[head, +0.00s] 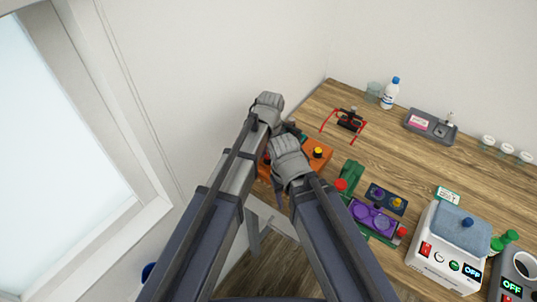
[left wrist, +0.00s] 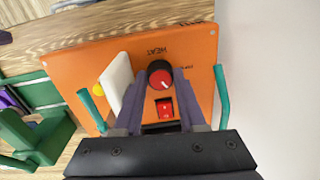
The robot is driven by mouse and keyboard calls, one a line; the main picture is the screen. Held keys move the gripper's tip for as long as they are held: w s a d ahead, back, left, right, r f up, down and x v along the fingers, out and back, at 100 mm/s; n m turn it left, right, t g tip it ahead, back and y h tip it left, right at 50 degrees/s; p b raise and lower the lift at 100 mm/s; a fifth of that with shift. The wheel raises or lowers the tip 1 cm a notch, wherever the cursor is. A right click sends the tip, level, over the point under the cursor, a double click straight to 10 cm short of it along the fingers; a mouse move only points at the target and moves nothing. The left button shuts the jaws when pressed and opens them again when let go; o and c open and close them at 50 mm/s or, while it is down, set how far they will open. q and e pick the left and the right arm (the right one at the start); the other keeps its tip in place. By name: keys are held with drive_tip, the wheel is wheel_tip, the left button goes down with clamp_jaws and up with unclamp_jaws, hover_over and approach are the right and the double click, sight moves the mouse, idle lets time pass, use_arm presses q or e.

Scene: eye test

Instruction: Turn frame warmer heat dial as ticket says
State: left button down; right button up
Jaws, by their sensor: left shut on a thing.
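The orange frame warmer (head: 318,162) sits at the table's near left edge, partly hidden under my grippers in the head view. In the left wrist view its orange panel (left wrist: 75,62) carries a red and black dial (left wrist: 160,76) beside upside-down HEAT lettering. The dial's white pointer line slants toward lower right. My left gripper (left wrist: 159,86) is shut on the dial, one finger on each side. A red switch (left wrist: 164,107) lies just below the dial. My right gripper (head: 288,160) is over the warmer; its fingertips are hidden. A small green-and-white card (head: 447,195) lies unreadable at right.
A white machine (head: 428,252) with a blue cloth shows OFF. Red-framed glasses (head: 347,121), a grey tray (head: 418,128) and a bottle (head: 389,95) are farther back. The middle of the table is clear.

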idle(0.4)
use_arm(q)
drive_tip(key=shift+c, duration=2.4)
unclamp_jaws()
drive_tip(key=shift+r, duration=0.1)
wheel_tip(320, 180, up, 8)
drive_tip(key=p, duration=0.8)
drive_tip(key=shift+s+d, duration=0.1)
drive_tip(key=shift+f, duration=0.25)
